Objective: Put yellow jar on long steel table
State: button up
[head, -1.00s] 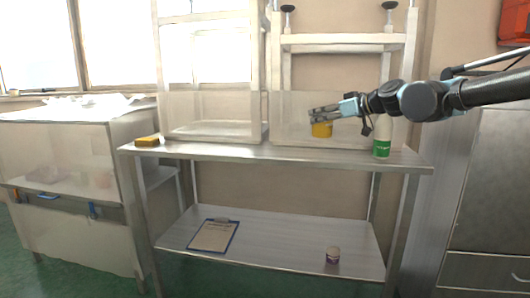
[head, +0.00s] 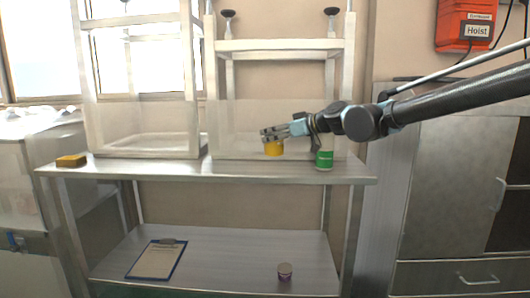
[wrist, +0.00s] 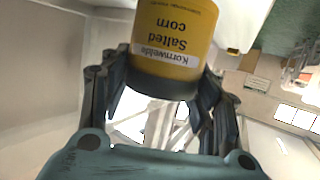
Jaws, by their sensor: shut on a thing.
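A yellow jar (head: 274,148) is held by my gripper (head: 268,134) over the right half of the long steel table (head: 230,172). In the wrist view the jar (wrist: 175,40) has a label reading "Salted corn", shown upside down, and sits between the two fingers of my gripper (wrist: 165,85). In the head view the jar's base is close above the table top or at it; I cannot tell whether it touches. The table has an upper top and a lower shelf (head: 215,255).
A white and green container (head: 324,158) stands just right of the jar. A yellow block (head: 72,160) lies at the table's left end. White frames (head: 280,45) stand along the back. A clipboard (head: 157,260) and a small jar (head: 285,271) are on the lower shelf. The middle top is clear.

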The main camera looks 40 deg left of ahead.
aim_at(274, 148)
jog(key=shift+f, duration=2.5)
jog(key=shift+f, duration=0.1)
jog(key=o, duration=1.2)
jog(key=v, duration=1.2)
